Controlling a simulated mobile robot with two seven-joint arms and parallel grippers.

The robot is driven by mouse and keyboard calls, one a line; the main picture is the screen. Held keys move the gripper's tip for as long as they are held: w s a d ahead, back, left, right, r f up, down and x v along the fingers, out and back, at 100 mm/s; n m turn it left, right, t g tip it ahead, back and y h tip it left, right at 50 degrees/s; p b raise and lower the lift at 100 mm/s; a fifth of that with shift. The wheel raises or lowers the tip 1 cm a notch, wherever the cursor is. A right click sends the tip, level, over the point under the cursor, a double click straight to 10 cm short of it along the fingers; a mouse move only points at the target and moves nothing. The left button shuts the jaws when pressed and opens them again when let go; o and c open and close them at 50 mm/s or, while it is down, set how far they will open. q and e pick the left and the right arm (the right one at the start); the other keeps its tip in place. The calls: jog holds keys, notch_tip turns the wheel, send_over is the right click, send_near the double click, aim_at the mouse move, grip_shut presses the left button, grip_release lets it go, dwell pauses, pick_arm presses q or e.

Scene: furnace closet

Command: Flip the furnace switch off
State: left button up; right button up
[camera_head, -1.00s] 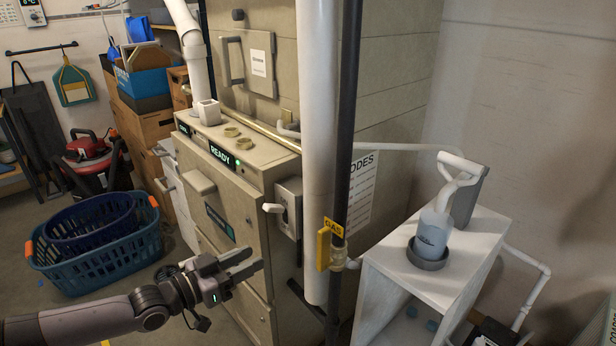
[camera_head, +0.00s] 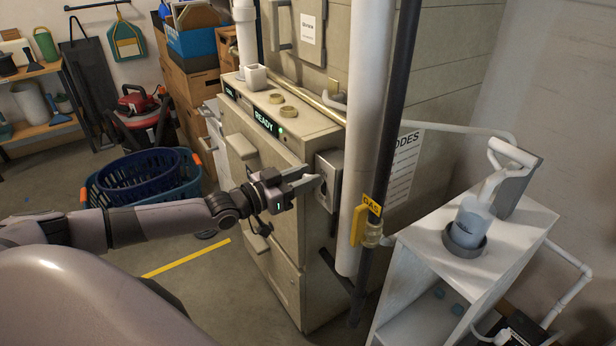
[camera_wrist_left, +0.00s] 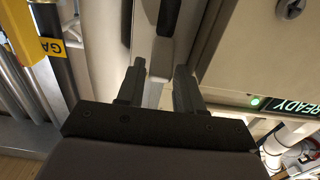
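The furnace (camera_head: 288,262) is a beige cabinet with a lit READY panel (camera_head: 265,122) and a green light. The furnace switch (camera_head: 334,172) is a grey box on its right side. My left gripper (camera_head: 312,179) is at the left of this box, with its fingers partly covering it and hiding its lever in the head view. In the left wrist view, the left gripper (camera_wrist_left: 158,85) is open, with a pale grey bar, likely the lever, between its fingers. I cannot tell whether the fingers touch it. My right gripper is out of view.
A white vertical pipe (camera_head: 367,130) and a dark gas pipe with a yellow valve (camera_head: 359,224) stand just right of the switch. A white shelf stand (camera_head: 410,250) is further right. Blue laundry baskets (camera_head: 195,180) sit on the floor at left.

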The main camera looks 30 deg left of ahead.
pick_arm(q)
jog(key=shift+w+d, duration=0.2)
jog(key=shift+w, duration=0.25)
jog(key=shift+c, duration=0.3)
